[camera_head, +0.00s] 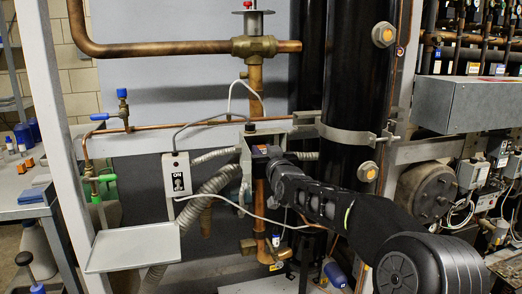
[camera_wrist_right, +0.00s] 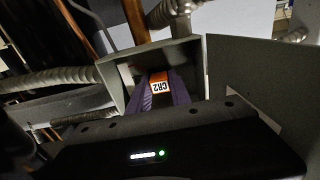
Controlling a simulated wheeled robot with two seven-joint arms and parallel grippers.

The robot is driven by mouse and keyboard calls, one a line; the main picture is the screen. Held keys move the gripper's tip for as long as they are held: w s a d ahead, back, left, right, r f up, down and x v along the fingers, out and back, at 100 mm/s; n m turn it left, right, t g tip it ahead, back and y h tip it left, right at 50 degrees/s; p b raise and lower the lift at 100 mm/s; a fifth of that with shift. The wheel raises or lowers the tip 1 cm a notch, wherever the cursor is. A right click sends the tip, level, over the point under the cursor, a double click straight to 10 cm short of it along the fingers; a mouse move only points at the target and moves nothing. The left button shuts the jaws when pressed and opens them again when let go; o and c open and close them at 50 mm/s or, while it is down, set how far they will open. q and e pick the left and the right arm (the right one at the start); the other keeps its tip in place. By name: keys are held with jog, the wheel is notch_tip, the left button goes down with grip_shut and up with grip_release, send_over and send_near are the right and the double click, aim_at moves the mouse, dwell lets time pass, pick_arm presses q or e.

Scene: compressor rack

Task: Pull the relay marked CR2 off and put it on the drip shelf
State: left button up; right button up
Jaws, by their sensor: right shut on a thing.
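The relay marked CR2 (camera_wrist_right: 160,83) shows its orange and white label in the right wrist view, upside down. It is inside an open grey box (camera_wrist_right: 118,75), between the purple fingers of my right gripper (camera_wrist_right: 161,92). The gripper is shut on it. In the head view my right gripper (camera_head: 264,156) reaches into the box from the lower right and hides most of it. Whether the relay is still seated in its socket cannot be told. The drip shelf (camera_head: 133,248) is a pale, empty tray at lower left. My left gripper is not in view.
A grey ON switch box (camera_head: 177,175) hangs above the shelf's right end. Corrugated conduit (camera_head: 217,188) and a white cable run between shelf and relay box. The box's open door (camera_wrist_right: 255,85) stands to the right in the wrist view. A black cylinder (camera_head: 350,90) rises behind my arm.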

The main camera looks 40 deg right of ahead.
aim_at(263, 151)
grip_shut()
dwell(0.8)
jog(key=shift+s, duration=0.1)
jog(key=shift+b+v, duration=0.35)
jog(key=shift+v, duration=2.55)
